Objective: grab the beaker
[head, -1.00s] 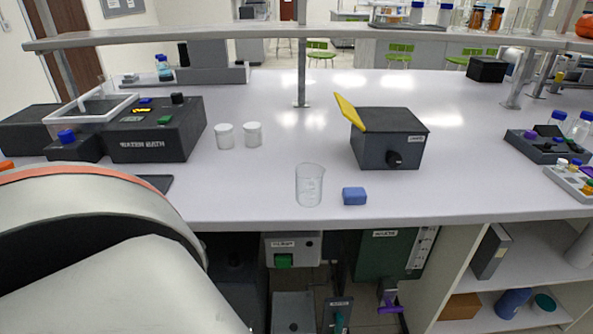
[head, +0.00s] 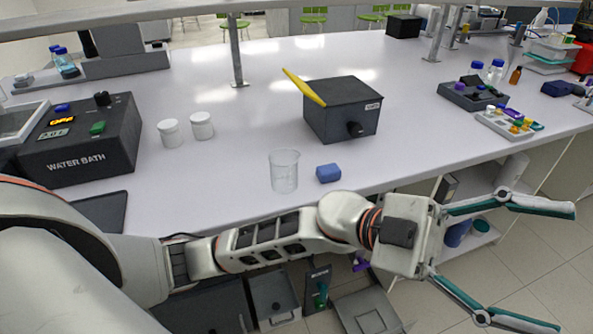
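The clear glass beaker (head: 284,171) stands upright and looks empty near the front edge of the bench. A small blue block (head: 328,173) lies just right of it. My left arm comes in from the left and reaches across in front of the bench edge. My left gripper (head: 563,268) is wide open and empty at the lower right, beyond the front edge, well right of the beaker and pointing away from it. My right gripper is not in view.
A dark box with a yellow flap (head: 342,108) stands behind the beaker. Two white jars (head: 170,133) and a water bath (head: 78,140) are to the left. Bottles and racks (head: 472,95) stand at the right.

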